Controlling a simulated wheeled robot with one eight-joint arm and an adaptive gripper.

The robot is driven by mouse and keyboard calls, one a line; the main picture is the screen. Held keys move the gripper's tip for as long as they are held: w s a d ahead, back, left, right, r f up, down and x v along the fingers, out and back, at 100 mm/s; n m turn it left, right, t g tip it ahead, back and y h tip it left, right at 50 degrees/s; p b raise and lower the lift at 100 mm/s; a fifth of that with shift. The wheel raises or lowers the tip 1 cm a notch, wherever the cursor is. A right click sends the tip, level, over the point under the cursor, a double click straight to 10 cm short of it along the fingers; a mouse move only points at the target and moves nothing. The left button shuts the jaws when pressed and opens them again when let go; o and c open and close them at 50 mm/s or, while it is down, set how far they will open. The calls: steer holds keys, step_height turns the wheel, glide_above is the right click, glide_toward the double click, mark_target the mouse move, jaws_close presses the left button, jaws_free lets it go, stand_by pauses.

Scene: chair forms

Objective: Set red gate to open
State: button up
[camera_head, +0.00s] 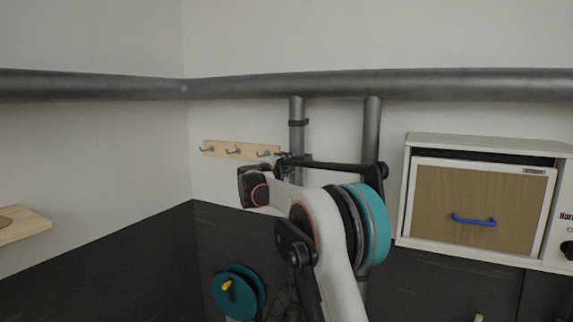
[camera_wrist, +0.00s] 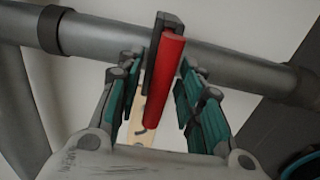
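The red gate handle (camera_wrist: 165,75) is a long red bar on a dark grey mount in front of a grey pipe (camera_wrist: 225,68) in the wrist view. My gripper (camera_wrist: 157,98) is open, with its green-padded fingers on either side of the handle. In the head view my gripper (camera_head: 283,162) is at the left vertical pipe (camera_head: 297,132); the red handle cannot be made out there.
A wooden hook rail (camera_head: 228,151) is on the wall left of the pipe. A second vertical pipe (camera_head: 371,135) stands to the right, under a horizontal pipe (camera_head: 440,84). A cabinet with a blue handle (camera_head: 474,220) is at right. A teal wheel (camera_head: 238,293) is below.

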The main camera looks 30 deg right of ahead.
jaws_close()
steer(key=b+v, duration=0.2)
steer(key=v, duration=0.3)
steer(key=shift+s+f+b, duration=0.1)
steer(key=shift+b, duration=0.25)
steer(key=shift+o, duration=0.3)
jaws_free()
steer(key=shift+a, duration=0.15)
steer(key=shift+o, duration=0.5)
steer(key=shift+s+a, duration=0.15)
